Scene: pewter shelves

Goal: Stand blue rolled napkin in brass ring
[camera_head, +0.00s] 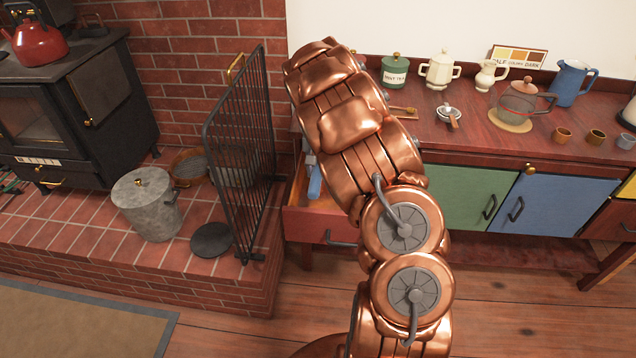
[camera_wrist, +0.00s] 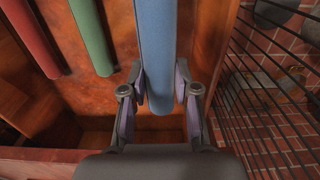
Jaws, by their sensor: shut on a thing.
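The blue rolled napkin (camera_wrist: 155,45) lies lengthwise between the two fingers of my gripper (camera_wrist: 160,84) in the wrist view. The pads are shut on it near its lower end. A blue piece of it (camera_head: 315,183) shows over the open drawer in the head view, left of my copper arm, which hides most of my gripper. Three small ring-like pieces stand at the right of the counter.
A green roll (camera_wrist: 92,38) and a red roll (camera_wrist: 30,38) lie in the drawer (camera_head: 306,222). A black fire screen (camera_head: 240,150) stands close beside it. The counter holds a glass teapot (camera_head: 520,103) on a mat and a blue pitcher (camera_head: 571,83).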

